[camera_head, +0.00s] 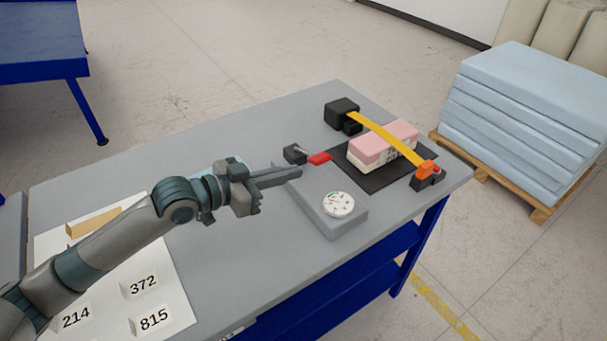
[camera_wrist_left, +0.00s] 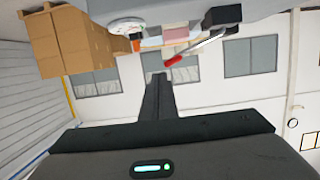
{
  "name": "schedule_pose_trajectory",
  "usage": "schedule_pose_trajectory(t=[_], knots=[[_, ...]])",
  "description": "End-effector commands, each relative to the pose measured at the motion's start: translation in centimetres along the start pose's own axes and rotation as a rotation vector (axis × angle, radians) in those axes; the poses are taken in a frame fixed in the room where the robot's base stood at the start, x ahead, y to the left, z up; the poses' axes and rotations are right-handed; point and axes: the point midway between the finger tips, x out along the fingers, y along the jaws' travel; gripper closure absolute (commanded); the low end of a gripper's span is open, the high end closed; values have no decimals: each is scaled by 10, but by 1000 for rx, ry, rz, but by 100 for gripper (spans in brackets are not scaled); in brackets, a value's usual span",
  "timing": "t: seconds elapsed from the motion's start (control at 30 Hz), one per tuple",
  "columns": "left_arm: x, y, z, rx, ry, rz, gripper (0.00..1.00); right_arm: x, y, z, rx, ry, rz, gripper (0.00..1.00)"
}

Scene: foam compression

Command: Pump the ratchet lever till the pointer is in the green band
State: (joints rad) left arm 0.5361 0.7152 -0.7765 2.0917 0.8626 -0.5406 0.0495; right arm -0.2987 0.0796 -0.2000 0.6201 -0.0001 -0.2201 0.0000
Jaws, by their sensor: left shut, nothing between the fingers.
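The ratchet lever's red handle (camera_head: 320,158) sticks out from a dark block (camera_head: 295,154) on the table; the handle also shows in the left wrist view (camera_wrist_left: 173,61) on a metal rod. The dial (camera_head: 338,204) sits on a grey housing (camera_head: 328,223); it is too small to tell where the pointer stands. A yellow strap (camera_head: 385,138) runs over a pink and white foam block (camera_head: 370,150) on a black mat. My left gripper (camera_head: 298,172) is shut and empty, its fingertips just short of the red handle and apart from it. My right gripper is not in view.
The grey table (camera_head: 240,130) has free room behind the lever. Blue foam sheets (camera_head: 520,110) are stacked on a pallet to the right. An orange-tipped buckle (camera_head: 426,170) ends the strap.

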Motion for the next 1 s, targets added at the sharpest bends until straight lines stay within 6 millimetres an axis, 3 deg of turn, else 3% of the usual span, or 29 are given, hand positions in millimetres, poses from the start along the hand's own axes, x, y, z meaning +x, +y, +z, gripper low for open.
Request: schedule_pose_trajectory(t=[0.3,1.0], knots=[[-21,0,0,0,1,0,100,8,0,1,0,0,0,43],[-21,0,-1,0,1,0,100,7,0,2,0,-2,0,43]])
